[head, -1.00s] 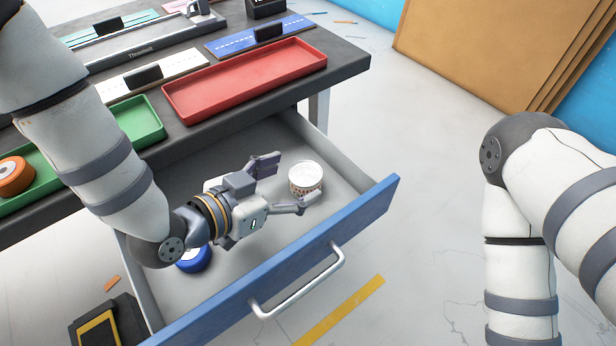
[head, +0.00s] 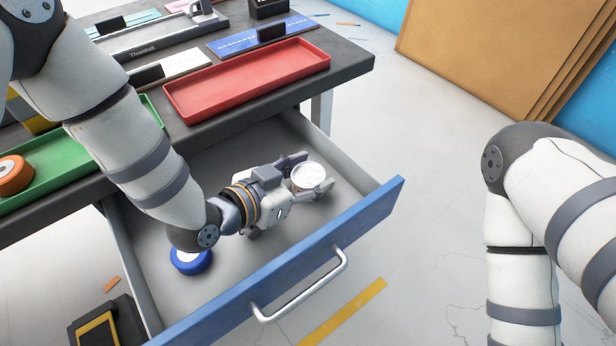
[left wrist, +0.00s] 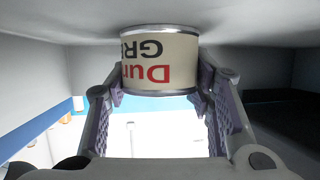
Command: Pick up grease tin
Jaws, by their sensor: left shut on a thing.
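The grease tin (head: 308,176) is a small round can with a pale lid, inside the open drawer near its right end. In the left wrist view the tin (left wrist: 159,62) shows a cream label with red and black letters and metal rims. My left gripper (head: 309,179) is shut on the tin, with one finger on each side of it. The gripper's fingers also show in the left wrist view (left wrist: 162,100). I cannot tell if the tin touches the drawer floor. My right gripper is out of view; only its arm shows at the right.
The drawer (head: 290,262) is pulled out, with a blue front and metal handle. A blue roll (head: 190,262) lies in it at the left. The workbench above holds a red tray (head: 247,80) and a green tray (head: 70,160) with an orange roll (head: 14,174).

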